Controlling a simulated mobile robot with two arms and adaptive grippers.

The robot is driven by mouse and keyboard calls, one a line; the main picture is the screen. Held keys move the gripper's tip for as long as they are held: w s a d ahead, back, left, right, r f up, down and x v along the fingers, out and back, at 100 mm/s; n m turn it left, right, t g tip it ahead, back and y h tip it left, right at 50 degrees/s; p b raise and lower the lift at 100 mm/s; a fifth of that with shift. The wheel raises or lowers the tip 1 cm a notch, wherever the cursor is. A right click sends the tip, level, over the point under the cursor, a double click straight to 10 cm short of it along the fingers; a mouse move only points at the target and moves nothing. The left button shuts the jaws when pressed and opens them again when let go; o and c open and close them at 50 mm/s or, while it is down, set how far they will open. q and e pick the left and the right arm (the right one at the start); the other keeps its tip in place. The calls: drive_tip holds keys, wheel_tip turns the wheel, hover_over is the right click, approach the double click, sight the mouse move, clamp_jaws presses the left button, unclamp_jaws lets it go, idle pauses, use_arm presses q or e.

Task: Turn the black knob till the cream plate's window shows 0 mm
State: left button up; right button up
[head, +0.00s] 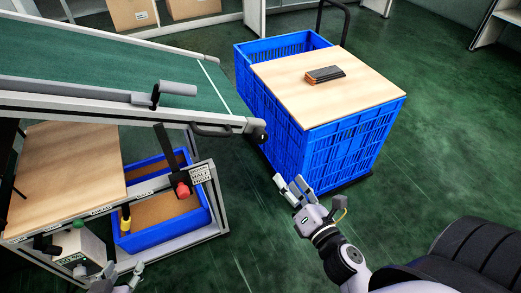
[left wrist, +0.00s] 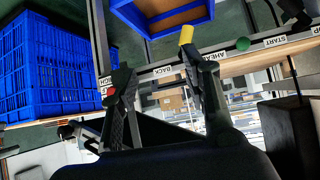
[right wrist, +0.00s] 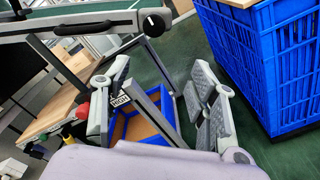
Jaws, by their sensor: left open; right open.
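A black round part with a white mark (right wrist: 153,21) sits at the rail end in the right wrist view and looks like a knob; its dark end also shows in the head view (head: 257,131). A cream box (head: 88,246) stands at the lower left of the head view, but I cannot make out a window or reading. My left gripper (head: 121,280) is open and empty by this box, partly cut off at the bottom edge. My right gripper (head: 293,190) is open and empty, below and right of the rail end, apart from it.
A red button (head: 183,190) and a yellow-capped part (head: 125,219) are on the conveyor frame. A blue bin (head: 160,237) sits under it. A blue crate (head: 350,150) with a wooden top (head: 345,97) stands near my right gripper. Green floor lies between the frame and crate.

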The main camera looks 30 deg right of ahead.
drive_tip(key=r, duration=0.1)
drive_tip(key=n+p, duration=0.1)
approach(262, 140)
drive_tip(key=w, duration=1)
drive_tip(key=shift+f, duration=0.15)
use_arm(q)
drive_tip(key=shift+s+a+f+g+y, duration=0.15)
drive_tip(key=shift+s+a+f+g, duration=0.15)
drive_tip(key=shift+s, duration=0.35)
drive_tip(key=shift+s+a+f+g+y, duration=0.15)
drive_tip(key=shift+s+g, duration=0.2)
drive_tip(key=shift+s, duration=0.3)
drive_tip(key=shift+s+a+f+g+y, duration=0.1)
drive_tip(key=shift+s+a+f+g, duration=0.2)
drive_tip(key=shift+s, duration=0.35)
use_arm(e)
drive_tip(key=shift+w, duration=0.7)
use_arm(q)
drive_tip(key=shift+r, duration=0.1)
use_arm(e)
drive_tip(key=c, duration=1.2)
drive_tip(key=shift+o, duration=0.2)
